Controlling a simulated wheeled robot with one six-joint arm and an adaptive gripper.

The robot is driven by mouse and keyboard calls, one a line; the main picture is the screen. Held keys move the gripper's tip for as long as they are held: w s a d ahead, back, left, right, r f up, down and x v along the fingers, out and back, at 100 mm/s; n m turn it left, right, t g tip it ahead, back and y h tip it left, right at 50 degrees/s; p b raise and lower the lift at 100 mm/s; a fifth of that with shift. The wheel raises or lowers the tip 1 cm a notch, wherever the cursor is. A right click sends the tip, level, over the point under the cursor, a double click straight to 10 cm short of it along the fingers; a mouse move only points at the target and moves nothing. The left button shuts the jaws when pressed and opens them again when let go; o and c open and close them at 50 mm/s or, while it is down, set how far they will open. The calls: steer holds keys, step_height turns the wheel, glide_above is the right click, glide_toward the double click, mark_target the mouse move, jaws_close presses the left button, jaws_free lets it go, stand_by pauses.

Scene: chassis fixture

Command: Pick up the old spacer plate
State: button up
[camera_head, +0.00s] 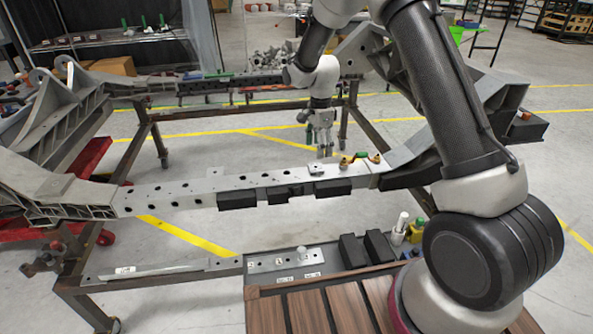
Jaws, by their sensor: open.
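A small light-grey plate with a hole (316,169) lies on top of the near chassis beam (160,197); it looks like the spacer plate, though I cannot tell old from new. My gripper (324,153) points down just behind and above this plate, at the beam's far edge. Its fingers are apart and nothing shows between them. I cannot tell its exact height over the beam. Another small raised grey piece (215,171) sits further left on the beam.
Black blocks (237,200) line the beam's near side. Yellow and green clamp-like parts (360,158) stand right of the plate. A tray (252,290) in front holds a metal plate with a knob (285,262), black blocks (352,250) and a white bottle (400,225).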

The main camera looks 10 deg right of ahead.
mark_target(316, 167)
steer(key=shift+f+m, duration=0.1)
steer(key=shift+m, duration=0.8)
steer(key=shift+f, duration=0.35)
steer(key=f, duration=0.7)
steer(key=shift+w+a, duration=0.2)
steer(key=c, duration=1.3)
steer(key=shift+r, duration=0.1)
